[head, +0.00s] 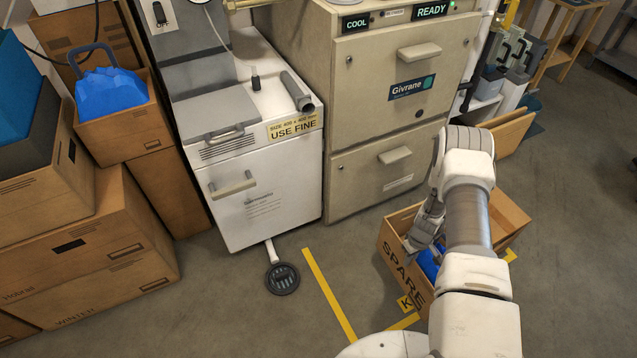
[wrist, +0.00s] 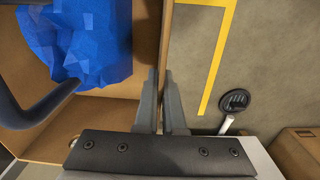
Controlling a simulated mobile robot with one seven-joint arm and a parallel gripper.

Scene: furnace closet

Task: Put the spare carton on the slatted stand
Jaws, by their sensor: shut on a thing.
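The spare carton (head: 392,262) is an open brown box with "SPARE" printed on its side. It appears to stand on the floor at the foot of the beige cabinet, partly hidden by my arm. A blue faceted thing with a dark handle (wrist: 90,45) lies inside it. My gripper (head: 428,226) is at the carton's left rim. In the wrist view its two fingers (wrist: 162,95) are shut on the carton's thin wall, one on each side. A wooden stand (head: 562,35) shows at the top right; I cannot tell whether its top is slatted.
The beige cabinet (head: 375,100) and white unit (head: 262,195) stand behind. Stacked boxes (head: 90,255) fill the left. Another wooden container (head: 505,135) is beyond my arm. The floor at right is clear.

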